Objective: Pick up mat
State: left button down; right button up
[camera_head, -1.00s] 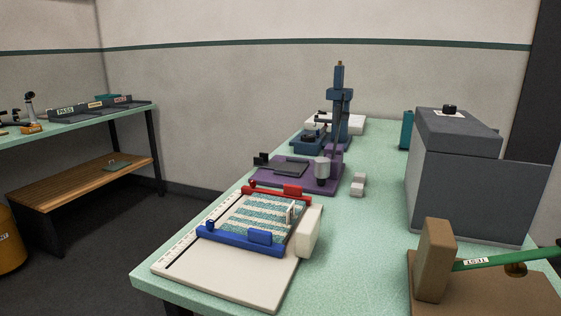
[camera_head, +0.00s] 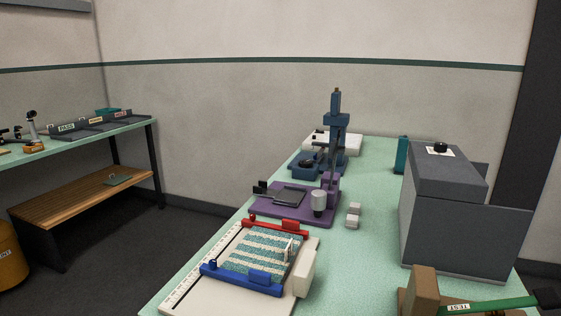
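The mat (camera_head: 261,250), striped teal and white, lies on a pale board (camera_head: 188,299) at the front of the green table. A red bar (camera_head: 277,229) runs along its far edge and a blue bar (camera_head: 240,279) along its near edge. A small white upright piece stands at the mat's right side, beside a cream block (camera_head: 304,273). Neither of my grippers shows in the view.
A purple-based press (camera_head: 290,209) stands behind the board, with a blue stand (camera_head: 335,130) farther back. A large grey box (camera_head: 460,222) fills the right. A brown fixture with a green bar (camera_head: 490,303) is at front right. A side table (camera_head: 140,123) is at left.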

aim_at(272, 251)
jog(key=j+z, duration=0.1)
jog(key=z, duration=0.3)
jog(key=j+z, duration=0.15)
jog(key=z, duration=0.25)
jog(key=j+z, duration=0.15)
jog(key=z, duration=0.3)
jog(key=j+z, duration=0.25)
jog(key=k+j+z, duration=0.25)
jog(key=j, duration=0.15)
jog(key=k+j+z, duration=0.15)
jog(key=j, duration=0.2)
jog(key=k+j+z, duration=0.15)
jog(key=j, duration=0.2)
jog(key=k+j, duration=0.2)
jog(key=j, duration=0.15)
jog(key=k+j, duration=0.15)
jog(key=j, duration=0.2)
jog(key=k+j+z, duration=0.1)
jog(key=j, duration=0.25)
jog(key=k+j, duration=0.25)
jog(key=j, duration=0.1)
